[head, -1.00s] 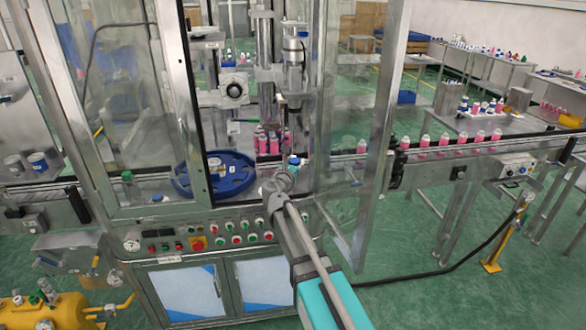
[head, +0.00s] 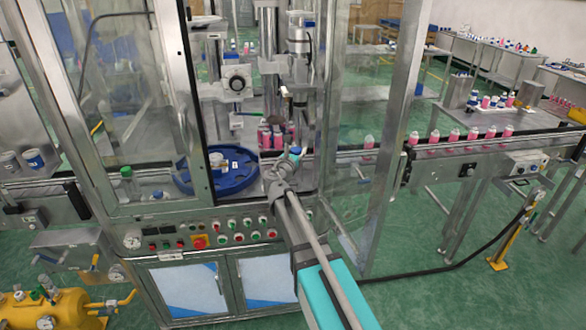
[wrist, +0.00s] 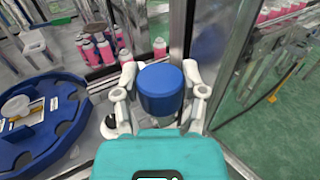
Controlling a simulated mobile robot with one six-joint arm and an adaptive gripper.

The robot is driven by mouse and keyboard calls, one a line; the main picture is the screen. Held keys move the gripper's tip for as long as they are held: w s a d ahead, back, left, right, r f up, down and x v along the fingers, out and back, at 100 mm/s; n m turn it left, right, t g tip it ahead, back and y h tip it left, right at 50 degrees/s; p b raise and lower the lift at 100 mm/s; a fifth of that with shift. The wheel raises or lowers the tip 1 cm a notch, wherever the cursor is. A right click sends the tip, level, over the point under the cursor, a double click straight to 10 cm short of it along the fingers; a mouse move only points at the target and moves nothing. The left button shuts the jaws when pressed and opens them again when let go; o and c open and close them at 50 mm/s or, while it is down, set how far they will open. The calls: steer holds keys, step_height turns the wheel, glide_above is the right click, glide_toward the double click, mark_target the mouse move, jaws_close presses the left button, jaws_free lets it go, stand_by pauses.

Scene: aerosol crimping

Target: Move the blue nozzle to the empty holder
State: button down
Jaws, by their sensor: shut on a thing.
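The blue nozzle (wrist: 161,88) is a smooth blue cylinder with a rounded top, seen close in the wrist view. My gripper (wrist: 160,72) is shut on it, with one pale finger on each side. In the head view my gripper (head: 289,160) is inside the machine's open front, and a small blue part (head: 296,151) shows at its tip. It is held right of the blue round tray (head: 245,184). In the wrist view the tray (wrist: 62,142) lies to the left, with a white round piece and tan parts on it. I cannot tell which place is the empty holder.
Pink bottles (wrist: 103,50) stand close behind the gripper, beside a metal post. A glass panel (wrist: 236,70) with a metal frame is close on the right. A conveyor (head: 465,152) carries several pink bottles at the right. Red and green buttons (head: 232,236) line the machine's front.

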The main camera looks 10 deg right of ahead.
steer(key=w+f+y+b, duration=0.1)
steer(key=w+f+b, duration=1.2)
steer(key=f+b, duration=0.3)
steer(key=shift+w+d+n+t, duration=0.2)
steer(key=shift+w+n+t, duration=0.1)
steer(key=shift+w+n, duration=0.1)
steer(key=shift+f, duration=0.1)
steer(key=shift+s+f+b, duration=0.1)
steer(key=shift+f+b, duration=1.75)
steer(key=shift+b, duration=0.15)
stand_by(2.2)
steer(key=shift+c, duration=0.4)
jaws_free()
steer(key=shift+s, duration=0.1)
